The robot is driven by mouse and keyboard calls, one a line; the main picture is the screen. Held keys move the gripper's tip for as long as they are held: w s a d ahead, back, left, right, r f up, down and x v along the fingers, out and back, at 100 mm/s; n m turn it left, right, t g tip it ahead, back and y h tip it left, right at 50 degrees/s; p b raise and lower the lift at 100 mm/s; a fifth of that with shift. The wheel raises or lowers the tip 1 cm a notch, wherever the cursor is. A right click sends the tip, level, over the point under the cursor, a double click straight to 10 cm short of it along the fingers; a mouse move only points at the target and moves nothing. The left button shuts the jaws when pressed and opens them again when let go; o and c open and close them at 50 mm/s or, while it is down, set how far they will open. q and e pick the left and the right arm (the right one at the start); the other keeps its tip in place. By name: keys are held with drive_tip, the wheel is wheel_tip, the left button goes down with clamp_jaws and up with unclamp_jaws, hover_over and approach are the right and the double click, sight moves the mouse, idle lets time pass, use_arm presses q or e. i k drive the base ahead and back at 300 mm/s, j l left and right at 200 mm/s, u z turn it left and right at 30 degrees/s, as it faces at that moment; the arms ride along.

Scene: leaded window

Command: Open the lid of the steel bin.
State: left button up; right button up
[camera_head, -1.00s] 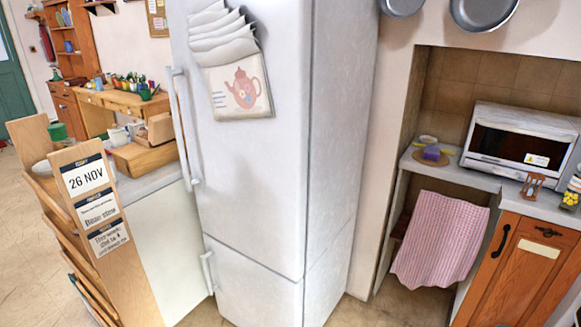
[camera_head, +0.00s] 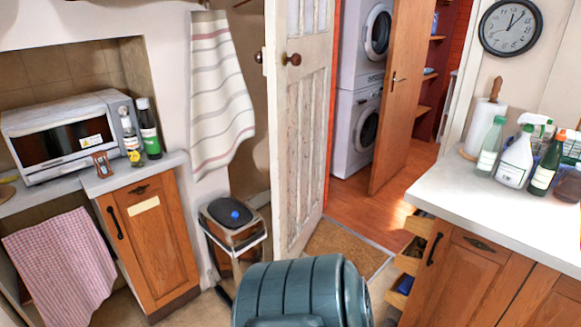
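The steel bin (camera_head: 238,258) stands on the floor left of centre in the head view, between the wooden cupboard and the open white door. Its body is shiny and reflects brown tones, with a pale frame around it. Its dark lid (camera_head: 220,209) lies down flat and looks shut, with a small blue spot on top. The bin's lower front is partly hidden by a teal ribbed thing. Neither of my grippers shows in the view.
The teal ribbed barrel-like thing (camera_head: 290,290) fills the bottom centre, cut off by the frame. A wooden cupboard (camera_head: 152,245) stands left of the bin. The white panelled door (camera_head: 299,120) stands open on its right. A counter with bottles (camera_head: 480,210) is at right.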

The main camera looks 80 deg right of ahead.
sight(229, 212)
drive_tip(key=z, duration=2.1)
